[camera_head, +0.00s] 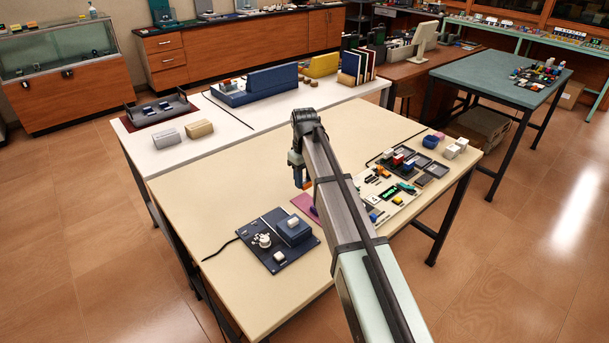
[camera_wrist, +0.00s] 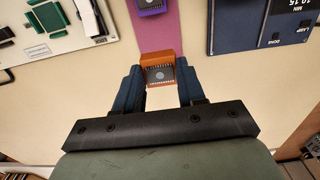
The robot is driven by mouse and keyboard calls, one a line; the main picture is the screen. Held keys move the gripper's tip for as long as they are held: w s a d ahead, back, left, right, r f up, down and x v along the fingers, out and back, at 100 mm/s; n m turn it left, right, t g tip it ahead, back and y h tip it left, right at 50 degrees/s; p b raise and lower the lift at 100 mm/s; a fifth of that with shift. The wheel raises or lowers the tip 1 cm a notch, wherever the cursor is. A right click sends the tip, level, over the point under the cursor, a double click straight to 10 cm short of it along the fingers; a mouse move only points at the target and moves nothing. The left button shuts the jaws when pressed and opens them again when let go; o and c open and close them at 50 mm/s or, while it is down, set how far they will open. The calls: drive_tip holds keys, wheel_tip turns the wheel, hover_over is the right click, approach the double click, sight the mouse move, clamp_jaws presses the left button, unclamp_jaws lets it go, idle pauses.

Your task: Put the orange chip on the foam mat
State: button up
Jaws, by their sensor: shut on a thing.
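My gripper (camera_wrist: 160,88) is shut on the orange chip (camera_wrist: 158,62), a small block with a dark grey, pin-edged top face. One blue finger is on each side of it. The pink foam mat (camera_wrist: 160,35) lies beyond the chip in the wrist view, and the chip overlaps its near end in the picture. A purple chip (camera_wrist: 148,4) sits on the mat at the top edge. In the head view my gripper (camera_head: 298,182) hangs over the table, and the mat (camera_head: 299,201) is partly hidden by my arm. The gap under the held chip cannot be judged.
A dark blue device (camera_head: 272,243) stands left of the mat; its display corner shows at upper right in the wrist view (camera_wrist: 245,35). A pale board with green parts (camera_wrist: 60,30) lies on the other side. Grey trays (camera_head: 432,168) stand further right. The tabletop (camera_head: 210,190) at left is clear.

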sight(304, 189)
drive_tip(key=shift+f, duration=2.5)
drive_tip(key=shift+f, duration=0.65)
drive_tip(key=o, duration=1)
drive_tip(key=shift+o, duration=0.3)
drive_tip(key=o, duration=0.3)
drive_tip(key=shift+r, duration=0.2)
drive_tip(key=shift+r, duration=3.55)
